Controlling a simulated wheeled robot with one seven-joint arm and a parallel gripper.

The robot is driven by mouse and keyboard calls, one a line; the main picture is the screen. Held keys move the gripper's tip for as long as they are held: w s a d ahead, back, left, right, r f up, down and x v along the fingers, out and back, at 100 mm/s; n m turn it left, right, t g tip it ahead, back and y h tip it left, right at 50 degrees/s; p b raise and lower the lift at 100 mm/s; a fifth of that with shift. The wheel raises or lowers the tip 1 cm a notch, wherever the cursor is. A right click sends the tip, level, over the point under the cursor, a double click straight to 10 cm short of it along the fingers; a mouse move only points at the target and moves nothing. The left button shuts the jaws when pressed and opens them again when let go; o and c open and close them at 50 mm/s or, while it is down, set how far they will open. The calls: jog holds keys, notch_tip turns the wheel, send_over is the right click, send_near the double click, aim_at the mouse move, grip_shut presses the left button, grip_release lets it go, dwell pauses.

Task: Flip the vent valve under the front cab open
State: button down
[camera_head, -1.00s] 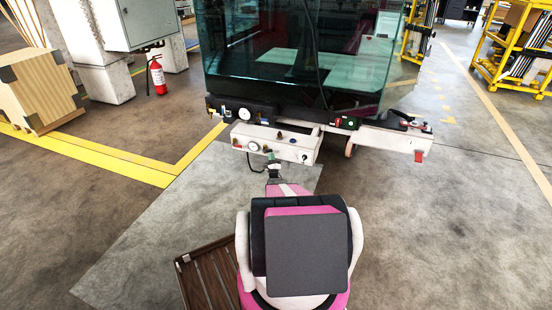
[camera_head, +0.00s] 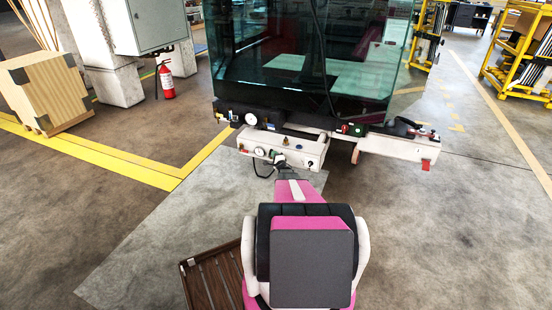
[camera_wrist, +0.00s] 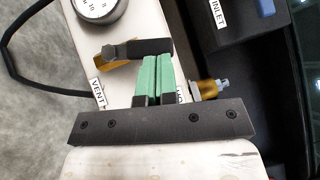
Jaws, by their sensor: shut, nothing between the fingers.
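The white panel (camera_head: 308,150) is mounted low on the front cab (camera_head: 300,60). In the wrist view, a white label reading VENT (camera_wrist: 98,92) is on the white panel. Near it is a valve with a brass body (camera_wrist: 108,58) and a black lever (camera_wrist: 138,47) pointing right in the picture. My gripper (camera_wrist: 153,60) is shut and empty. Its green fingertips are side by side just below the lever; I cannot tell whether they touch it. In the head view my gripper (camera_head: 280,160) is at the panel's front, and the valve is too small to make out.
A dial gauge (camera_wrist: 97,8) stands beside the valve, and a brass fitting (camera_wrist: 208,88) is right of my fingers. A black hose (camera_wrist: 14,65) loops at left. An INLET label (camera_wrist: 217,12) is on the dark part behind. A brown slatted pallet (camera_head: 215,280) lies beside my base.

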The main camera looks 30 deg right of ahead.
jog(key=shift+w+a+r+n+g, duration=0.35)
jog(key=shift+w+r+n+g, duration=0.1)
jog(key=shift+n+g, duration=0.05)
jog(key=shift+r, duration=0.1)
dwell(0.5)
jog(key=shift+a, duration=0.1)
